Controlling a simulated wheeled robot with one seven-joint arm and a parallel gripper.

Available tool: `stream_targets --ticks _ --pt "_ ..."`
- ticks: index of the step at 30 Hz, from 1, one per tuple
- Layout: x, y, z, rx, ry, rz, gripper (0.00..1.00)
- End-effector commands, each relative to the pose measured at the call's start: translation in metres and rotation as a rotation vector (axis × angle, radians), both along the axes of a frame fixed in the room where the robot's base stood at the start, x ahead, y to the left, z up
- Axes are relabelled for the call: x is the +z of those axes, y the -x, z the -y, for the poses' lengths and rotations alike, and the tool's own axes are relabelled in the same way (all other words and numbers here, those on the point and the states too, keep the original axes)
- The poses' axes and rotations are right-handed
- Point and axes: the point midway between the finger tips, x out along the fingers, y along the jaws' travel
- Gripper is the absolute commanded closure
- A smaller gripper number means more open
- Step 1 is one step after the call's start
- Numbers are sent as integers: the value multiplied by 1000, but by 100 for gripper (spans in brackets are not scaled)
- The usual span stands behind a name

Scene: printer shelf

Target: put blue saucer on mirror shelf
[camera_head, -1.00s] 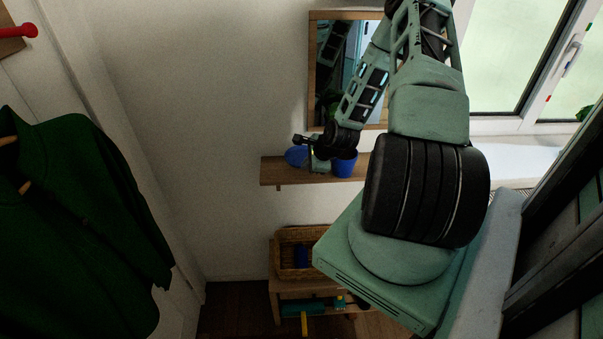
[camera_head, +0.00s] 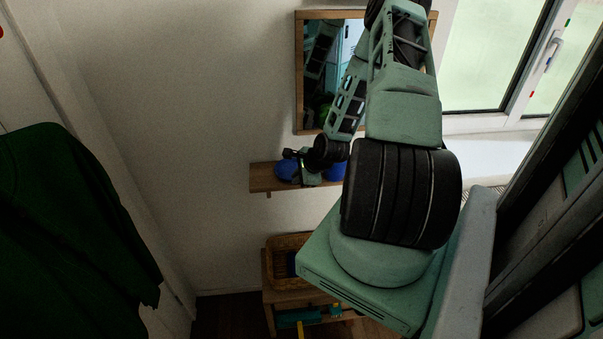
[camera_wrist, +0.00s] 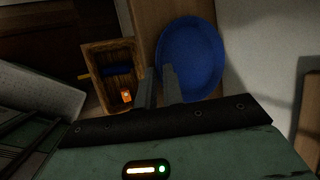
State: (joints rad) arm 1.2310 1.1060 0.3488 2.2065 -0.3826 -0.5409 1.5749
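The blue saucer (camera_head: 286,170) is at the left part of the wooden mirror shelf (camera_head: 261,180), below the mirror (camera_head: 299,75). In the wrist view the saucer (camera_wrist: 196,55) shows its round inner face, over the wooden board. Whether the saucer's underside touches the shelf is hidden.
A wicker basket (camera_head: 283,247) is on a low stand beneath. Green clothing (camera_head: 70,225) hangs at left. The shelf's left end is clear.

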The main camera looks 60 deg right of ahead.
Motion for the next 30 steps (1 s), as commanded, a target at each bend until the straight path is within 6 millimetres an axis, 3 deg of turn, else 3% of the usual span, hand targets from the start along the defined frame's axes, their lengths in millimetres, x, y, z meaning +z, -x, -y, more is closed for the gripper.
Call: stream_targets --ticks 5,19,30 --pt "13 11 0 -2 2 0 91" --pt "83 59 -7 -4 3 1 91" --pt "97 68 -10 1 1 0 91"
